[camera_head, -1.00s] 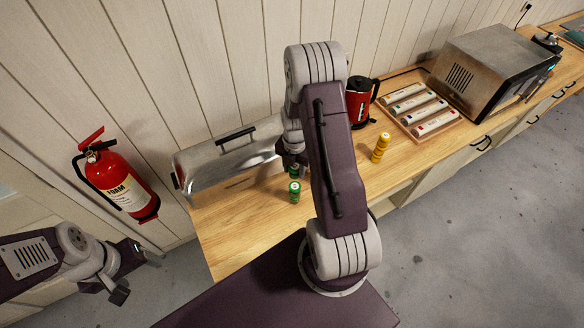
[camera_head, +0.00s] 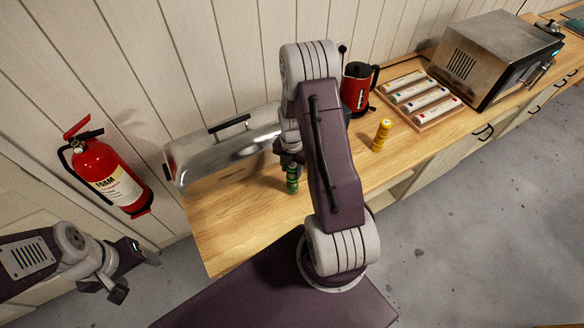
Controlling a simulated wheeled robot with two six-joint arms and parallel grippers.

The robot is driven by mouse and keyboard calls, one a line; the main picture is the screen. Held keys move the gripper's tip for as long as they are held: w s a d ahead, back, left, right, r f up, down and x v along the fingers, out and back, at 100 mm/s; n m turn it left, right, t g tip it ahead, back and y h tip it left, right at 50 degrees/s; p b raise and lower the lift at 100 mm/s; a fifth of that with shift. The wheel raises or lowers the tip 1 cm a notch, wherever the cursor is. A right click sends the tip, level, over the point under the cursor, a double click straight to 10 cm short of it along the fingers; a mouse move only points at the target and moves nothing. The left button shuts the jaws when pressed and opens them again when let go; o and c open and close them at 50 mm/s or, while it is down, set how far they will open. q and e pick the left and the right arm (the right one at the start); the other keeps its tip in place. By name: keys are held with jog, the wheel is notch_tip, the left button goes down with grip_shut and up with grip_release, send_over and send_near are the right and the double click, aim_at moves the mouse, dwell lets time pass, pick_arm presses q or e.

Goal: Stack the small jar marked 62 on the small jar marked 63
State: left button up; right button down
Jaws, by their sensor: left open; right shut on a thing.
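A small green jar (camera_head: 292,187) stands on the wooden counter, with another small green jar (camera_head: 292,171) directly over it in line. My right gripper (camera_head: 291,160) points down and is shut on the upper green jar. From this view I cannot tell whether the two jars touch. The numbers on them are too small to read, so I cannot tell which is 62 or 63. My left gripper (camera_head: 136,275) is open and empty at the lower left, off the counter over the floor.
A shiny metal case (camera_head: 225,145) stands close behind the green jars. A yellow stack (camera_head: 382,135), a red kettle (camera_head: 357,88), a tray of labelled rolls (camera_head: 449,111) and a metal oven (camera_head: 490,58) are to the right. The counter's front left (camera_head: 230,225) is clear.

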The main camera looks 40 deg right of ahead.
aim_at(292, 166)
jog(key=shift+f+b, duration=0.45)
jog(key=shift+f, duration=0.15)
jog(key=c, duration=0.7)
grip_release()
jog(key=shift+c, duration=0.2)
notch_tip(292, 166, up, 9)
jog(key=b, duration=0.2)
jog(key=shift+r+b, duration=0.1)
jog(key=shift+b, duration=0.2)
